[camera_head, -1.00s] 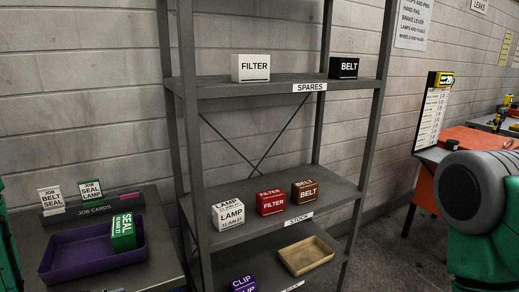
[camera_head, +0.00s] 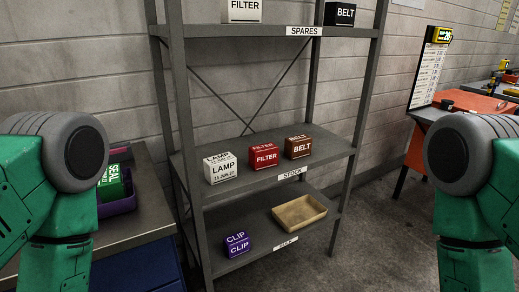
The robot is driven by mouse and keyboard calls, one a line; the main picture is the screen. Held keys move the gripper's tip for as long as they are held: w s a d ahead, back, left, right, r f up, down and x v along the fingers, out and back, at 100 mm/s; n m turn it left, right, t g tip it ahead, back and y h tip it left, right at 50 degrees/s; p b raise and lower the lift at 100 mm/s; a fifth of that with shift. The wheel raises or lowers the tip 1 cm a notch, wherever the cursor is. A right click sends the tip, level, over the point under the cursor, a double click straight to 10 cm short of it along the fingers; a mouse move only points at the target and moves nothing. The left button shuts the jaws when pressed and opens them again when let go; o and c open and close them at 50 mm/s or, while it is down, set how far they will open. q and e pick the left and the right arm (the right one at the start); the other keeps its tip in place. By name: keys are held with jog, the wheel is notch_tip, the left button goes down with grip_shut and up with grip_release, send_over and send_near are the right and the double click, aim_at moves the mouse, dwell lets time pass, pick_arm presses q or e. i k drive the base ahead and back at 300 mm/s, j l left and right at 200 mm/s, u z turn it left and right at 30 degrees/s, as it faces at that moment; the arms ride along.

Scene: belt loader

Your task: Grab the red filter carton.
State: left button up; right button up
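The red filter carton (camera_head: 264,156) sits on the shelf marked STOCK (camera_head: 293,175), the middle level of a grey metal rack. It stands between the white lamp carton (camera_head: 221,169) on its left and the brown belt carton (camera_head: 298,146) on its right, with small gaps. Its label faces me. My two green arms show at the left and right edges of the view, well apart from the rack. Neither gripper is in view.
The upper shelf holds a white filter carton (camera_head: 241,10) and a black belt carton (camera_head: 340,14). The lower shelf holds a purple clip carton (camera_head: 237,245) and a tan tray (camera_head: 299,213). A side table (camera_head: 152,212) stands left; an orange bench (camera_head: 458,106) stands right. Floor right of the rack is clear.

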aim_at(264, 156)
jog(key=i+l+u, duration=0.3)
jog(key=i+l, duration=0.15)
jog(key=l, duration=0.25)
jog(key=i+l+u, duration=0.15)
jog(key=l, duration=0.2)
